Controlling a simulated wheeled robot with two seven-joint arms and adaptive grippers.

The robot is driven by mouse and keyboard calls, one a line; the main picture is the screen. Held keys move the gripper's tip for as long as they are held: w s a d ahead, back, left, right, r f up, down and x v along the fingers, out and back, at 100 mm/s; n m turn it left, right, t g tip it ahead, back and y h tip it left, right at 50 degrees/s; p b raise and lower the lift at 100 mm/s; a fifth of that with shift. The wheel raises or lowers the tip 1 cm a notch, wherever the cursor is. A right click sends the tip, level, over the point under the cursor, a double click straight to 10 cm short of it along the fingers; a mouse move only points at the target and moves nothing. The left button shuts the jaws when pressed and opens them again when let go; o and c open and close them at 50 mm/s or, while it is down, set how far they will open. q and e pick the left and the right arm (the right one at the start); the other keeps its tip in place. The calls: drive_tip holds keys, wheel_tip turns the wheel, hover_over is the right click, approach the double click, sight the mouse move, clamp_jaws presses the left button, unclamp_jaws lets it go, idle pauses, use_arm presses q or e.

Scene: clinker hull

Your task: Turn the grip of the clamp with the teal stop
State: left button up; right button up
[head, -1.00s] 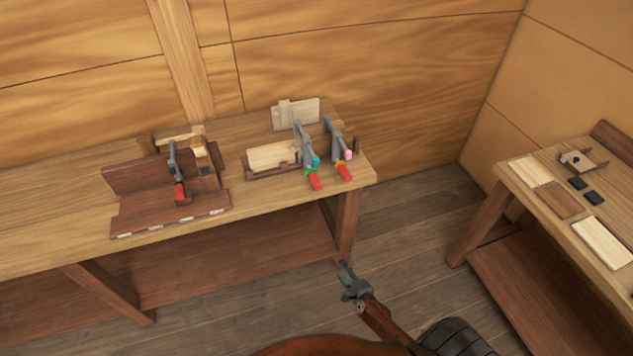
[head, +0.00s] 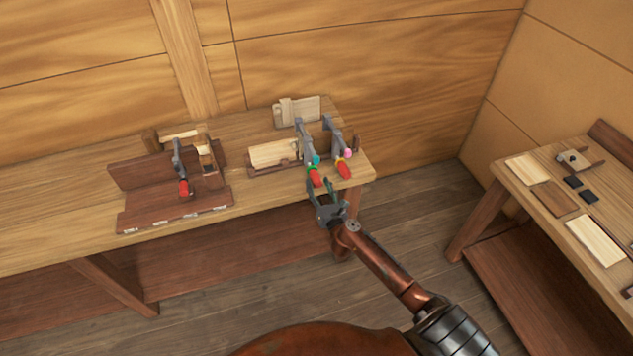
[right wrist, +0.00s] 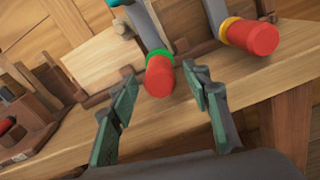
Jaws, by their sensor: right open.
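The clamp with the teal stop (head: 315,160) stands near the right end of the long bench. It has a grey bar, a green ring and a red grip (head: 314,177). In the right wrist view its red grip (right wrist: 159,76) points toward me, with the green ring behind it and a bit of teal at the top edge. My right gripper (head: 322,184) is open and empty just in front of the grip. In the right wrist view its two fingers (right wrist: 158,88) stand left and right of the grip's near end, apart from it. My left gripper is not in view.
Close on the right is a second clamp (head: 343,160) with a pink stop, yellow ring and red grip. A brown jig with another red-gripped clamp (head: 181,175) stands left. A side table (head: 571,148) with boards is at right. Floor in front is clear.

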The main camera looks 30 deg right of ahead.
drive_tip(key=shift+x, duration=1.2)
drive_tip(key=shift+c, duration=0.6)
drive_tip(key=c, duration=1)
drive_tip(key=shift+c, duration=0.2)
